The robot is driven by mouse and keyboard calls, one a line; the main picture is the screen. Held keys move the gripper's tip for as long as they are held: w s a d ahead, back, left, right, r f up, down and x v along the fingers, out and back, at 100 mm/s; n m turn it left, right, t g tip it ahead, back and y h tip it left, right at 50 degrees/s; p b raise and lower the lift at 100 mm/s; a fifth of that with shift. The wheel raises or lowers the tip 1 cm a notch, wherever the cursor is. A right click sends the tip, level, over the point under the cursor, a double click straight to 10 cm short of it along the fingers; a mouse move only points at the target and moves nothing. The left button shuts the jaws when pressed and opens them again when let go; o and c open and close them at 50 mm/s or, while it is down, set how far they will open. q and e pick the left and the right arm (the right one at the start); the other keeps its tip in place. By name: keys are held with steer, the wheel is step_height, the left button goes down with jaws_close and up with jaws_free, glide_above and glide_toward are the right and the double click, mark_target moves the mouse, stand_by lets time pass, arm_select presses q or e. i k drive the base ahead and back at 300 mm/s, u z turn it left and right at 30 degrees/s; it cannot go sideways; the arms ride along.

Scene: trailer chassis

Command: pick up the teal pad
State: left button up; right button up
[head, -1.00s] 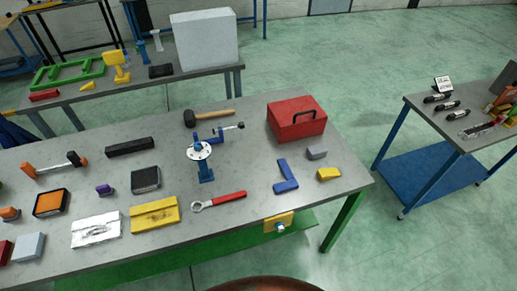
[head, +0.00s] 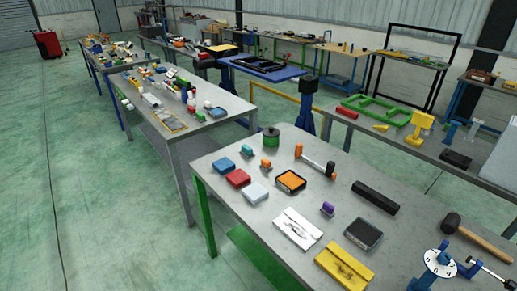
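All three lie flat and uncovered on the bench top. Neither of my grippers is in view.
White (head: 298,229) and yellow (head: 344,264) blocks lie nearer. Floor left of the near bench (head: 211,198) is clear.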

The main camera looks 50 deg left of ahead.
mark_target(247, 150)
steer(key=u, duration=2.65)
steer(key=i, duration=2.2)
steer(key=z, duration=2.7)
